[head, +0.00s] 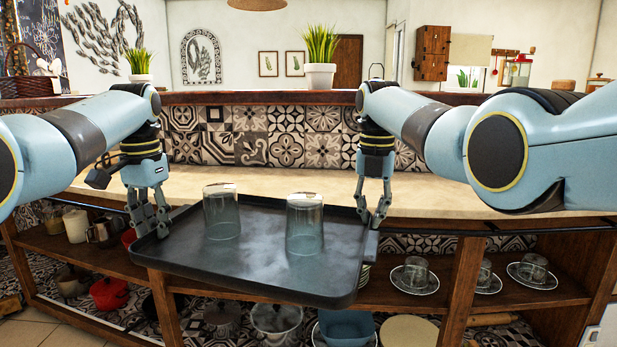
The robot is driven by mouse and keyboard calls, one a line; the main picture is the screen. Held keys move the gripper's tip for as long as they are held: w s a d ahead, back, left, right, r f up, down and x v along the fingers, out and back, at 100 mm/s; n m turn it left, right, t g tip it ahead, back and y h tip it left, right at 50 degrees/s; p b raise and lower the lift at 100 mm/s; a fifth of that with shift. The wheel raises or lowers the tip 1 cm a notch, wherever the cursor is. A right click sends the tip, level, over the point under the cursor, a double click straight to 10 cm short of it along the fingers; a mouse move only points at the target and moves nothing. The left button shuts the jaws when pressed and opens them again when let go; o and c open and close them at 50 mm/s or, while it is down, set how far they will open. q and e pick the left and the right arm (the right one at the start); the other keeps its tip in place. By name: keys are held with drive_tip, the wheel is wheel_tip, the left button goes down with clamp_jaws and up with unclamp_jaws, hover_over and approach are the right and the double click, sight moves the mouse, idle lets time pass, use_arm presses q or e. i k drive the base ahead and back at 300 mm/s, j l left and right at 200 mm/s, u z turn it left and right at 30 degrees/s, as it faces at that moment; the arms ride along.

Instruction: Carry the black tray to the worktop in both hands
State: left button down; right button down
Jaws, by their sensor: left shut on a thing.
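The black tray (265,272) is in the air in front of the worktop (285,185), with its front right corner lower in the picture than its front left one. My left gripper (150,222) is shut on the tray's left edge. My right gripper (374,220) has its fingertips at the tray's right edge, by a small grip (371,246). I cannot tell whether its fingers are closed on it.
The worktop strip behind the tray looks clear, with a patterned tile wall (265,135) behind it. A raised wooden ledge (260,98) holds a potted plant (320,55). Open shelves below hold glasses on saucers (415,275), a red pot (109,293) and bowls (347,328).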

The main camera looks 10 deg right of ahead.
sight(306, 183)
drive_tip(key=i+l, duration=0.15)
drive_tip(key=i, duration=0.25)
drive_tip(key=i+l, duration=0.2)
drive_tip(key=i, duration=0.25)
drive_tip(key=i+l, duration=0.15)
drive_tip(key=i, duration=0.25)
drive_tip(key=i+l, duration=0.2)
drive_tip(key=i, duration=0.25)
